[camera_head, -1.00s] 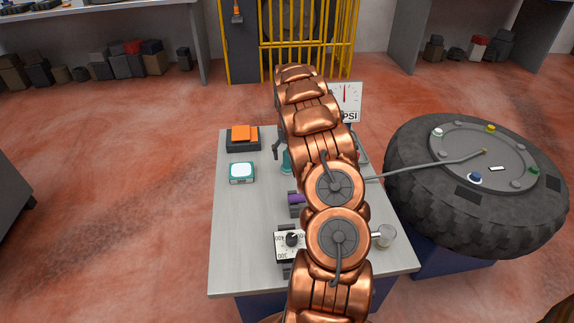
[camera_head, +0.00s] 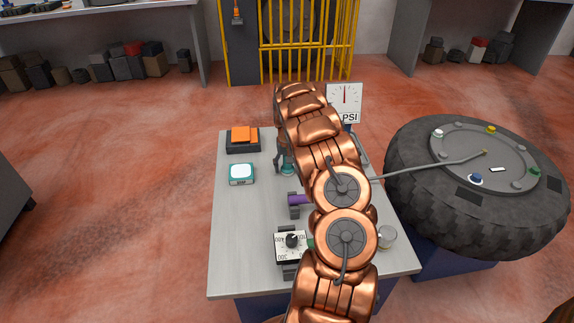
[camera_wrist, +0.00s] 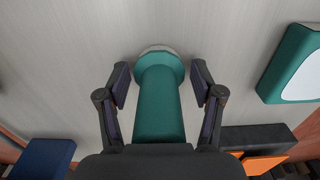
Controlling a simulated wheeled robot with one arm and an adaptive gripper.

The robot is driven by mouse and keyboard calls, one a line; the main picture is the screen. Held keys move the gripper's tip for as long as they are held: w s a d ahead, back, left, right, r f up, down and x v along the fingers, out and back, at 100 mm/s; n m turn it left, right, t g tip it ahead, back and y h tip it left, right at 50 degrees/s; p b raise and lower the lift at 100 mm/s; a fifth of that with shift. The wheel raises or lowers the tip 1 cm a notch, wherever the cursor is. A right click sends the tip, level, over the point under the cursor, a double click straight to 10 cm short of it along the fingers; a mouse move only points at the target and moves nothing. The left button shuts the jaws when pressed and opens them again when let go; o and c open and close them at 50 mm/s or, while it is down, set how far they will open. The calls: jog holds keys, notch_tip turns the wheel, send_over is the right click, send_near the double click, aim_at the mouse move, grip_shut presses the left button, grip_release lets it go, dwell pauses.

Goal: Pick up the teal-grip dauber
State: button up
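The teal-grip dauber (camera_wrist: 158,103) stands on the grey table in the middle of the wrist view, its teal handle pointing toward my palm and a pale round end at the tabletop. In the head view only a small teal part of it (camera_head: 287,169) shows beside my arm. My gripper (camera_wrist: 161,82) is open, with one finger on each side of the teal handle and a visible gap on both sides. In the head view my gripper (camera_head: 282,163) is partly hidden by my own arm.
A teal-and-white box (camera_head: 241,173) and a black tray with orange pieces (camera_head: 243,139) sit left of the dauber. A purple item (camera_head: 298,200), a dial box (camera_head: 291,244) and a glass jar (camera_head: 387,238) are nearer. A large tyre (camera_head: 400,190) stands right.

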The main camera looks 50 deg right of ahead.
jog(key=c, duration=0.9)
